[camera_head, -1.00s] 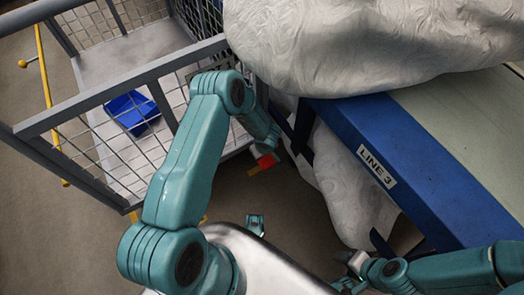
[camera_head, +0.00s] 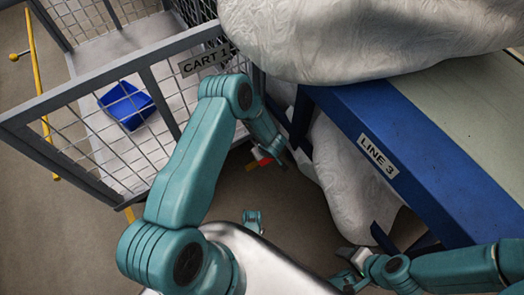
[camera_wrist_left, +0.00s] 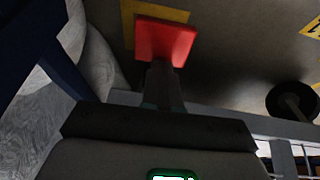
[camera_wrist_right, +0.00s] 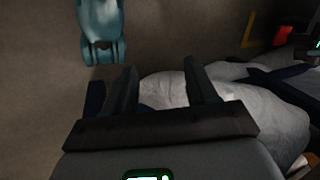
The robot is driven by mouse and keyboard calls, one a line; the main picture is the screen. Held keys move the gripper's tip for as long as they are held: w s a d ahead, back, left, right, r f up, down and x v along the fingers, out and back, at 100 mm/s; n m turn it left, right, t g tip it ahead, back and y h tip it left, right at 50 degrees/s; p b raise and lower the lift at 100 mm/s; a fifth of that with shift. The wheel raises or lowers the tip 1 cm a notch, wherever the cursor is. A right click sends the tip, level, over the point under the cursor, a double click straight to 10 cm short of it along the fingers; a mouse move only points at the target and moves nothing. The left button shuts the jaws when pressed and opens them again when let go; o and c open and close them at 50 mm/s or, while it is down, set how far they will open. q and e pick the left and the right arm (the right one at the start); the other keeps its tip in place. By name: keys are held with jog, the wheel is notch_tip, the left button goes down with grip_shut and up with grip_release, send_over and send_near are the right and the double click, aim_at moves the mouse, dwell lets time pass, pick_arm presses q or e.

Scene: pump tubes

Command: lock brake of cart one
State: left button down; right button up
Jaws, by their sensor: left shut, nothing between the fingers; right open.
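Cart one (camera_head: 134,82), a grey wire-mesh cart with a "CART 1" sign, stands at the upper left in the head view. A red brake pedal (camera_head: 265,161) shows low by its near right corner, partly covered by my left gripper (camera_head: 279,157). In the left wrist view the red pedal (camera_wrist_left: 165,40) lies just beyond the fingertips of my left gripper (camera_wrist_left: 163,72), which is shut and empty. I cannot tell whether they touch. My right gripper (camera_head: 347,266) is open and empty, away from the cart; it also shows in the right wrist view (camera_wrist_right: 158,78).
A blue bin (camera_head: 127,105) sits in the cart. The blue "LINE 3" conveyor (camera_head: 420,175) and grey-white wrapped bulks (camera_head: 340,35) crowd the right side. A caster wheel (camera_wrist_left: 292,101) is right of the pedal in the left wrist view. Bare floor lies below the cart.

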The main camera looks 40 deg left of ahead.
pick_arm(q)
jog(key=shift+s+d+f+y+b, duration=0.15)
jog(key=shift+f+y+b, duration=0.15)
jog(key=shift+f, duration=0.15)
jog(key=shift+d+f+y+b, duration=0.1)
jog(key=shift+f+y+b, duration=0.15)
jog(key=shift+f, duration=0.2)
jog(key=shift+f+b, duration=0.6)
jog(key=shift+f, duration=0.45)
pick_arm(e)
jog(key=shift+w+d+f+t, duration=0.2)
jog(key=shift+w+f, duration=0.1)
jog(key=shift+f, duration=0.4)
jog(key=shift+w+d+f+t, duration=0.1)
jog(key=shift+w+d+f, duration=0.15)
jog(key=shift+f, duration=0.45)
jog(key=shift+a, duration=0.1)
